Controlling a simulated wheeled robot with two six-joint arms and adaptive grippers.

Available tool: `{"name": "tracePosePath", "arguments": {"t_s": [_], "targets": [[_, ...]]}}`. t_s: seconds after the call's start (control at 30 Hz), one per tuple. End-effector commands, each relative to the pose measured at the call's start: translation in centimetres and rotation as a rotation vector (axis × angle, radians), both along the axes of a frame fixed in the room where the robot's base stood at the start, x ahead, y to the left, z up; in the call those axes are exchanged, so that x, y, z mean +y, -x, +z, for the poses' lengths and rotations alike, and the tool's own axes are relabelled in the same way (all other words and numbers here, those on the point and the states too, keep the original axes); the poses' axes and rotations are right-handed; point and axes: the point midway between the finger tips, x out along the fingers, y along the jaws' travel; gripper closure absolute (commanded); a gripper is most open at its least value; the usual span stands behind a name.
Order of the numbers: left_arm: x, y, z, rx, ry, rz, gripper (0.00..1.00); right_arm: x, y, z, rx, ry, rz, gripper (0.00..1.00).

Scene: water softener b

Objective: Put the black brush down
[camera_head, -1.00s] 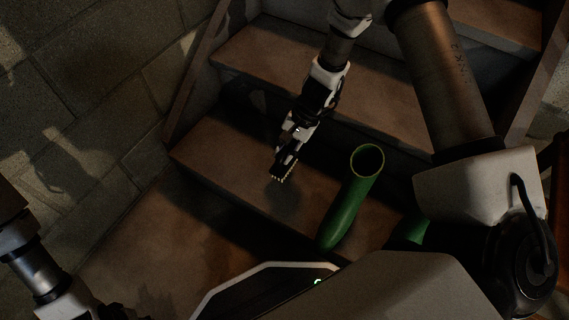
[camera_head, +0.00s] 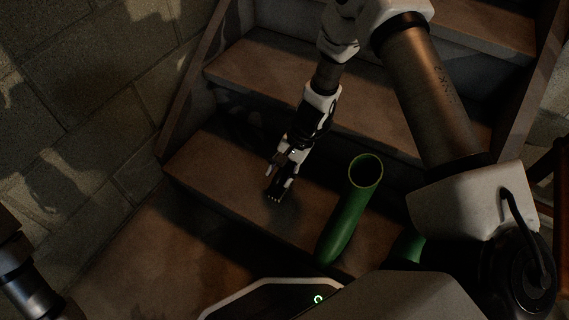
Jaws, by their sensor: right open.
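The black brush (camera_head: 276,191) is at the lower wooden step, just below my right gripper (camera_head: 280,174). It is small and dark, with a few pale bristle tips at its lower end. It looks to be on or very close to the step, but the shadow hides the exact contact. My right gripper is open, with its fingers at the brush's upper end. I cannot tell whether a finger still touches it. My left gripper is out of view; only part of my left arm shows at the lower left.
A green rubber boot (camera_head: 349,212) stands tilted on the same step, right of the brush. A second green thing (camera_head: 408,245) is partly hidden behind my right arm. A block wall (camera_head: 85,130) bounds the left. The step (camera_head: 215,165) is clear left of the brush.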

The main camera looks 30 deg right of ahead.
Motion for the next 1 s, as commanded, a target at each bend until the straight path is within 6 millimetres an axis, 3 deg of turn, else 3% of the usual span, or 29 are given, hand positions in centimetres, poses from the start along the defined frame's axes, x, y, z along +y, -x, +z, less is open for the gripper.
{"name": "tracePosePath", "arguments": {"t_s": [0.3, 0.5, 1.0], "targets": [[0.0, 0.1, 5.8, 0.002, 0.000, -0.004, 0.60, -3.0, -0.1, 7.4, -0.003, -0.002, -0.002, 0.54], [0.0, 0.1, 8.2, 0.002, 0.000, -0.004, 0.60, -4.9, -0.1, 10.6, -0.001, -0.001, -0.002, 0.54], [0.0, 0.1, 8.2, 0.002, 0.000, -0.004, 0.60, -5.3, -0.1, 10.8, 0.000, 0.000, 0.000, 0.54]]}}
